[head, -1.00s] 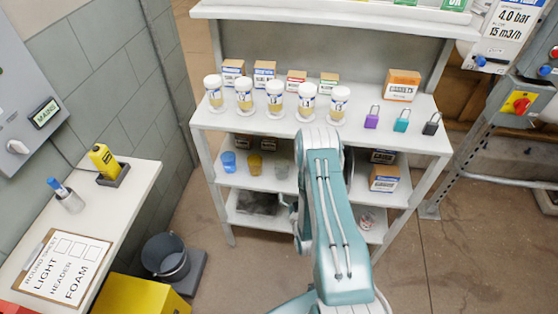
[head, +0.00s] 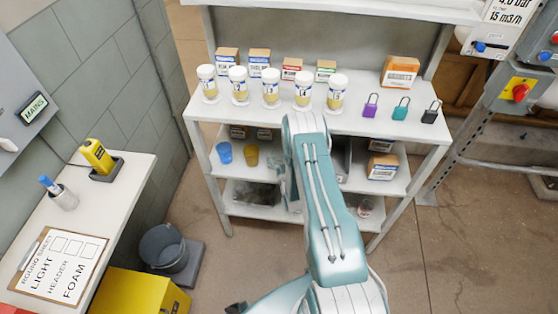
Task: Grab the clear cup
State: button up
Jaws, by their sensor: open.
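A blue cup (head: 224,153) and a yellow cup (head: 251,156) stand side by side on the middle shelf of the white rack. The clear cup cannot be made out now; the spot just right of the yellow cup is covered by my arm and gripper. My gripper (head: 284,178) is partly seen left of my forearm, at the front of the middle shelf. It is open; its fingertips are not clear, and I cannot tell whether it touches the cup.
The white rack's top shelf (head: 378,122) bears several labelled jars (head: 270,88), small boxes and three padlocks (head: 401,108). A box (head: 382,167) sits right on the middle shelf. At left are a table with a clipboard (head: 62,265) and a grey bucket (head: 164,248).

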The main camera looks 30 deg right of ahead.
jog(key=shift+w, duration=0.35)
jog(key=c, duration=0.8)
jog(key=shift+o, duration=0.2)
jog(key=shift+s+r, duration=0.1)
jog(key=shift+r, duration=0.05)
